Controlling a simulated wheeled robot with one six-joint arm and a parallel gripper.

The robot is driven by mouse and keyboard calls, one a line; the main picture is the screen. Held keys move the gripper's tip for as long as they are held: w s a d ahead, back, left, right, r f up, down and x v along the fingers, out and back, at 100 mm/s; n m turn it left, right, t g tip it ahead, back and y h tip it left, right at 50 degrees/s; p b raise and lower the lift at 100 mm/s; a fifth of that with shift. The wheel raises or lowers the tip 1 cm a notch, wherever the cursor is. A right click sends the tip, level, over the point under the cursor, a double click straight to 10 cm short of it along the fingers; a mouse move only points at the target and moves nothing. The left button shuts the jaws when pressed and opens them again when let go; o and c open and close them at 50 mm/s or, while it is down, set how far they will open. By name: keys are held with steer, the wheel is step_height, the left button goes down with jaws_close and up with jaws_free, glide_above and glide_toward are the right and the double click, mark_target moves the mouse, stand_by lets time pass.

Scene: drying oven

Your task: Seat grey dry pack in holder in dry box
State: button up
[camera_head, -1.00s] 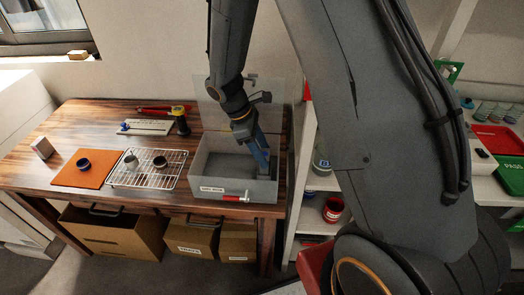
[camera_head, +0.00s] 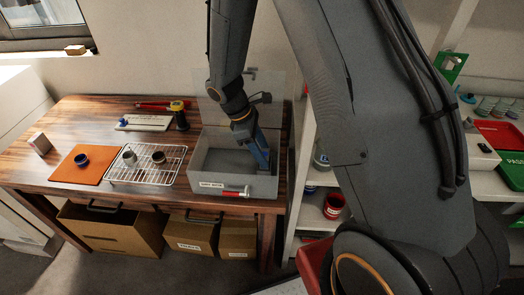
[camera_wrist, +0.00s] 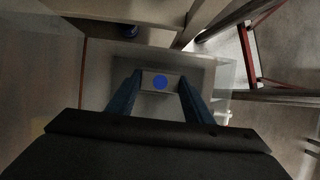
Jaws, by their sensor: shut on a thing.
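The dry box (camera_head: 215,188) is a grey open-topped bin at the right end of the wooden table, with a clear lid (camera_head: 215,108) raised behind it. My gripper (camera_head: 262,163) reaches down into its right side. In the wrist view, the blue fingers of my gripper (camera_wrist: 158,88) are shut on the grey dry pack (camera_wrist: 148,82), a small block with a blue dot on its top face. In the head view the pack cannot be made out between the fingers. I cannot make out the holder or tell whether the pack touches it.
A wire rack (camera_head: 120,177) with two small pots and an orange mat (camera_head: 70,171) with a dark cup lie left of the box. A red-and-white marker-like item (camera_head: 236,194) is at the box's front. A shelf unit stands close on the right.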

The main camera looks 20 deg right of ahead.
steer(key=shift+f, duration=0.4)
steer(key=o, duration=1.3)
steer(key=shift+b+v, duration=1)
steer(key=shift+v, duration=2.95)
steer(key=shift+a, duration=0.1)
